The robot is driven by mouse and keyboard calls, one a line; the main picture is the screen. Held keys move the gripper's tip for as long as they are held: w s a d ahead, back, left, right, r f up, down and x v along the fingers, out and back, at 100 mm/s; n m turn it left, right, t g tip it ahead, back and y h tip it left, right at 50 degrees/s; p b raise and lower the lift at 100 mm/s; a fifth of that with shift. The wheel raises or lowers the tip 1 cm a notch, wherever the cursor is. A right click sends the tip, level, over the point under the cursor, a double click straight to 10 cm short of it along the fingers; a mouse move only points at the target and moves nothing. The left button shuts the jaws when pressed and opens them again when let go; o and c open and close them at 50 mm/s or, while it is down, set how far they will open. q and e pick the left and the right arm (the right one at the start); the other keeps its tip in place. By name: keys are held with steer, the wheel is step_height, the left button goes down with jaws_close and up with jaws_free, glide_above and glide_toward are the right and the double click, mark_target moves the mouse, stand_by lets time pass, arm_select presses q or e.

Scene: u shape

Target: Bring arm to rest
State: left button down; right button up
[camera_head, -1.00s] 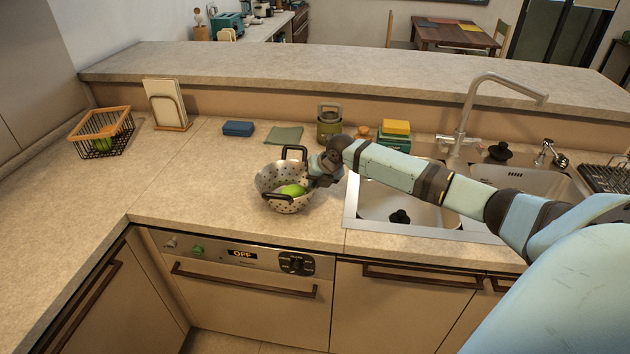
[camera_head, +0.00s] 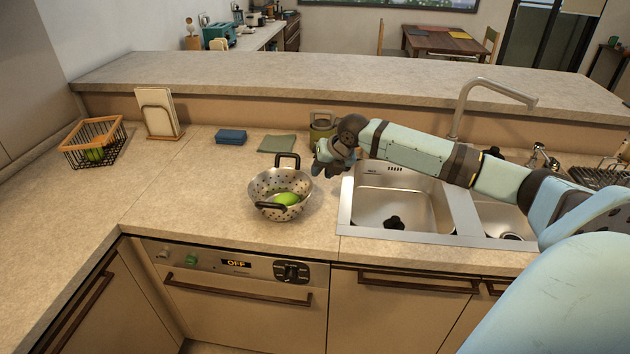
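My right arm comes in from the right, above the sink. Its gripper (camera_head: 328,160) hangs in the air to the upper right of the colander, apart from it. The fingers are small and dark, so I cannot tell whether they are open or shut. The metal colander (camera_head: 266,189) stands upright on the counter, with dark handles. A green fruit (camera_head: 287,198) lies inside it. My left gripper is not in view.
The sink (camera_head: 375,200) with its tall faucet (camera_head: 470,100) lies under my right arm. A wire basket (camera_head: 78,158) with a green item, a rack (camera_head: 158,115), a blue sponge (camera_head: 231,137) and a green cloth (camera_head: 277,144) stand along the back.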

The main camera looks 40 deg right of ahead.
steer(key=shift+v, duration=1)
